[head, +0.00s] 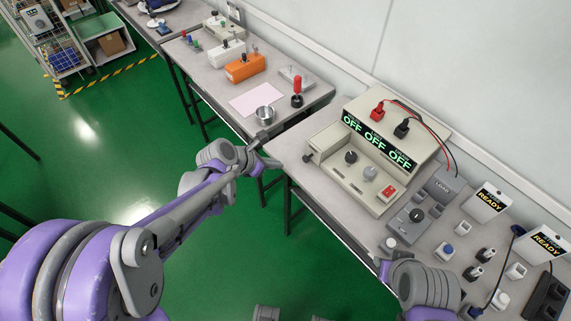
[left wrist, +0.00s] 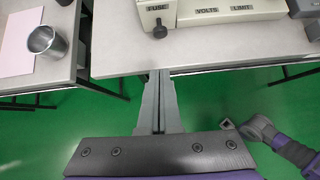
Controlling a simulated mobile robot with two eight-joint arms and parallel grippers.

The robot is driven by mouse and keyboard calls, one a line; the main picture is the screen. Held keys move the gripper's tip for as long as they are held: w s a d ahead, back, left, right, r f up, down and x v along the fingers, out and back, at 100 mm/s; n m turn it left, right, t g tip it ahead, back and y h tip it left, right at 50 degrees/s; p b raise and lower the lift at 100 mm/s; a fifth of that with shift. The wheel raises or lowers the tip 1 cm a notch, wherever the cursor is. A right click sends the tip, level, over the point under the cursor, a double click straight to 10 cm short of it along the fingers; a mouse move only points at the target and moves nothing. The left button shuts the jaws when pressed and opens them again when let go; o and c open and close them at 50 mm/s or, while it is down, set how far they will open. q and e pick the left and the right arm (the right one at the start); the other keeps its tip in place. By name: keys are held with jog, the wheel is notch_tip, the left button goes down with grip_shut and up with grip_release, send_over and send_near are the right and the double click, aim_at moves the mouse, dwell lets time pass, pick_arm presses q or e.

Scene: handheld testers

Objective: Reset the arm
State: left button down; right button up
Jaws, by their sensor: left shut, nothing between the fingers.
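My left arm comes in from the left in the head view, and its gripper (head: 259,140) is at the near left corner of the tester table, by the gap between two tables. In the left wrist view the two grey fingers of the left gripper (left wrist: 160,85) lie together, shut and empty, pointing at the table's front edge. My right gripper (head: 382,266) is low at the tester table's front edge in the head view. It also shows small at the right of the left wrist view (left wrist: 228,124); its fingers are too unclear to judge.
A beige tester (head: 335,190) with OFF displays stands on the near table, with a grey load box (head: 410,222) and several small parts to its right. The left table holds a metal cup (head: 265,115), a pink sheet (head: 256,99) and an orange box (head: 244,68). Green floor is open in front.

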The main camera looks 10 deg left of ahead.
pick_arm(q)
jog(key=v, duration=0.3)
jog(key=shift+s+f, duration=0.1)
jog(key=s+a+r+m+y+p, duration=0.1)
jog(key=s+r+m+y, duration=0.1)
jog(key=s+m, duration=0.8)
jog(key=s+a+r+m+g+y+p, duration=0.1)
jog(key=s+a+r+m+y+p, duration=0.1)
jog(key=s+m, duration=0.8)
jog(key=shift+s+r+m+y, duration=0.25)
jog(key=shift+m+y, duration=0.55)
jog(key=shift+m, duration=3.2)
